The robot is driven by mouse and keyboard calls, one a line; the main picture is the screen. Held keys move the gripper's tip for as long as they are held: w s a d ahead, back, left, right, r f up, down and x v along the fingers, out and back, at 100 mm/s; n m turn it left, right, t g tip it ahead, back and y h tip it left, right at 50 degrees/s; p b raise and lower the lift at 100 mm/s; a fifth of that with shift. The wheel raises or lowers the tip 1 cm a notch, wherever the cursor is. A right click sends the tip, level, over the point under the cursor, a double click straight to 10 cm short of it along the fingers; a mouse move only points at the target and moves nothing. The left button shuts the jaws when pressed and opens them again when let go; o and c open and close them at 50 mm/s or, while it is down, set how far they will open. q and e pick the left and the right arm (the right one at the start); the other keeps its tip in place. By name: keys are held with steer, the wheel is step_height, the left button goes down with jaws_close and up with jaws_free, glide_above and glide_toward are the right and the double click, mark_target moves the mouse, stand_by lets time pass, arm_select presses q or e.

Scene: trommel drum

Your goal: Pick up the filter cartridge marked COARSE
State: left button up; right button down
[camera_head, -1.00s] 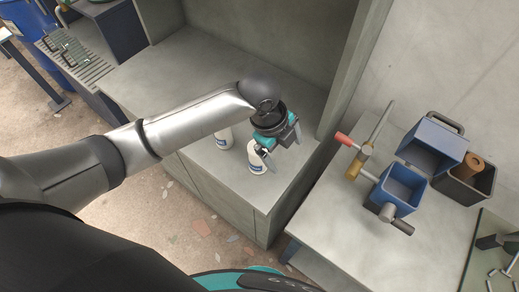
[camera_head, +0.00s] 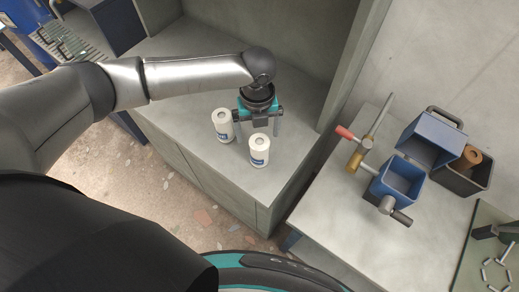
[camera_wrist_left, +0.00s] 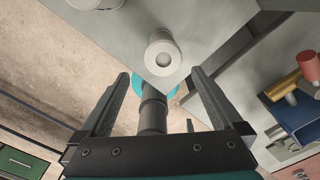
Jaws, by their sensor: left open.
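Two white filter cartridges with blue labels stand upright on the grey bench; the print is too small to read. The left cartridge (camera_head: 222,127) also shows at the top left edge of the left wrist view (camera_wrist_left: 95,3). The right cartridge (camera_head: 259,153) stands nearer the bench's front edge. My left gripper (camera_head: 258,134) is open and empty, pointing down, just behind the right cartridge in the head view. In the left wrist view, the right cartridge (camera_wrist_left: 163,57) lies beyond the fingertips (camera_wrist_left: 160,76), roughly centred between them and apart from both.
A grey upright panel (camera_head: 350,65) stands right of the bench. Beyond it, a lower table (camera_head: 340,220) carries blue bins (camera_head: 402,178), a dark bin with a brown roll (camera_head: 470,158) and a red-handled brass tool (camera_head: 357,155). The bench (camera_head: 185,118) is clear left of the cartridges.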

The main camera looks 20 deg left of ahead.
mark_target(259, 141)
arm_select(q)
steer(key=shift+w+d+f, duration=0.1)
steer(key=shift+w+f, duration=0.1)
steer(key=shift+f, duration=1.55)
steer(key=shift+w+d+f, duration=0.1)
steer(key=shift+w+f, duration=0.1)
steer(key=shift+f, duration=1.5)
steer(key=shift+a, duration=0.1)
jaws_close()
